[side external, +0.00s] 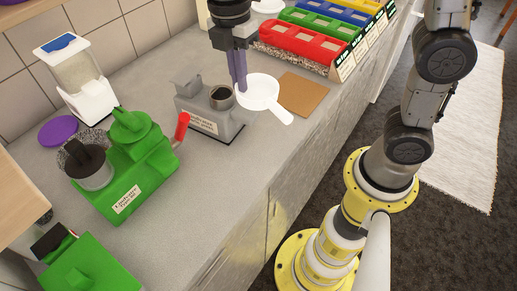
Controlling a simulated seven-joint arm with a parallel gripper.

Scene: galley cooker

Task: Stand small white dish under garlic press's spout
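A small white dish (260,89) with a short handle is right of the middle of the side external view. My gripper (240,86) points down with its purple fingers close together at the dish's left rim. It looks shut on that rim, with the dish apparently above the counter. A grey labelled appliance (203,121) with a round dark opening stands just left of and below the dish. A green labelled machine (133,176) with a red handle stands further left. The labels are too small to read, so I cannot tell which is the garlic press, and no spout shows clearly.
A brown board (303,94) lies right of the dish. Red, green, blue and yellow bins (303,42) stand behind. A white dispenser (78,78), a purple disc (58,131) and another green machine (92,268) are at left. The front counter strip is clear.

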